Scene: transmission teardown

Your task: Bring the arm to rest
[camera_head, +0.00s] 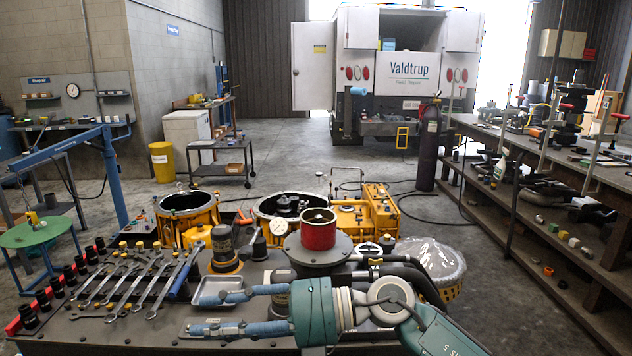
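My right arm (440,330) comes in from the lower right, teal and grey. My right gripper (200,314) points left over the front of the workbench (110,335). Its two blue-grey fingers are spread, one above the other in the picture, with nothing visible between them. The upper finger overlaps the view of a small metal tray (208,286); I cannot tell whether it touches it. My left gripper is not in view.
Several wrenches (150,285) and a row of black sockets (70,275) lie left on the bench. Behind my gripper stand a red-topped cylinder (318,235), black hoses and yellow housings (187,215). A long shelf bench (560,170) runs along the right. Open floor (480,240) lies between.

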